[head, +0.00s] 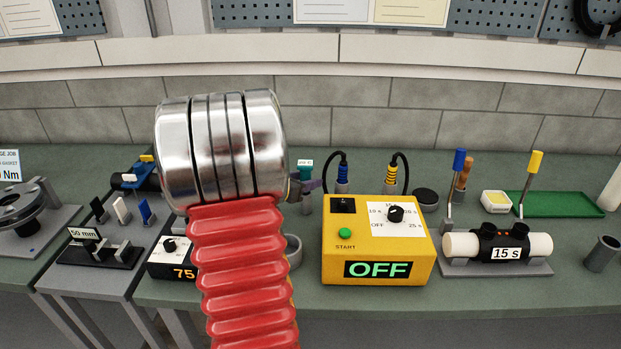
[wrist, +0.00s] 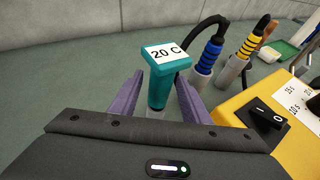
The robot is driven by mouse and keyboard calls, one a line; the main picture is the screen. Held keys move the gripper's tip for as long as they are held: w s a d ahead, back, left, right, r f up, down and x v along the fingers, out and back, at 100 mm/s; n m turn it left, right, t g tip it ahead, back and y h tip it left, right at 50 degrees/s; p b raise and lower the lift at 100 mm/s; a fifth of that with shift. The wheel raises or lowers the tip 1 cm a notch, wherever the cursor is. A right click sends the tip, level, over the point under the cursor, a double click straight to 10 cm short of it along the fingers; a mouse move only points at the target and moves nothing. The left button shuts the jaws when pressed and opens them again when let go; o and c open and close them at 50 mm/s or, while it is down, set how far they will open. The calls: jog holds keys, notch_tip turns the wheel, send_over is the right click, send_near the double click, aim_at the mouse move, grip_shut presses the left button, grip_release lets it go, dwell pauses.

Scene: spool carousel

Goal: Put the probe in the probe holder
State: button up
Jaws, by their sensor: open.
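A teal probe (wrist: 160,88) with a white "20 C" tag stands upright in the wrist view. Its lower end is in a small pale grey holder (wrist: 157,114), mostly hidden by my gripper body. In the head view the probe (head: 305,172) shows just right of my arm, above a small grey cylinder. My gripper (wrist: 158,77) is open, with one purple finger on each side of the teal handle. I see no clear grip on it, and whether either finger touches the handle I cannot tell.
Two cable plugs, blue-banded (head: 342,172) and yellow-banded (head: 391,174), stand in grey holders close to the right. A yellow box (head: 375,255) reading OFF is in front of them. A "15 s" cylinder rig (head: 497,245) stands further right. My arm hides part of the bench.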

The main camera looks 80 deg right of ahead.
jog(key=v, duration=0.8)
jog(key=shift+a, duration=0.25)
jog(key=shift+w, duration=0.1)
dwell(0.3)
jog(key=w+a+r+m+t+y, duration=0.1)
jog(key=w+a+m+t+y, duration=0.3)
jog(key=a, duration=1)
jog(key=w+a+r+m+t+y, duration=0.15)
jog(key=w+a+m, duration=0.45)
jog(key=a, duration=0.9)
jog(key=a+m+t+y, duration=0.3)
jog(key=a+t+y, duration=0.2)
jog(key=a, duration=2)
jog(key=shift+w+r+m+y, duration=0.4)
jog(key=shift+w+y, duration=0.05)
jog(key=shift+y, duration=0.6)
jog(key=shift+a, duration=0.15)
jog(key=shift+c, duration=0.3)
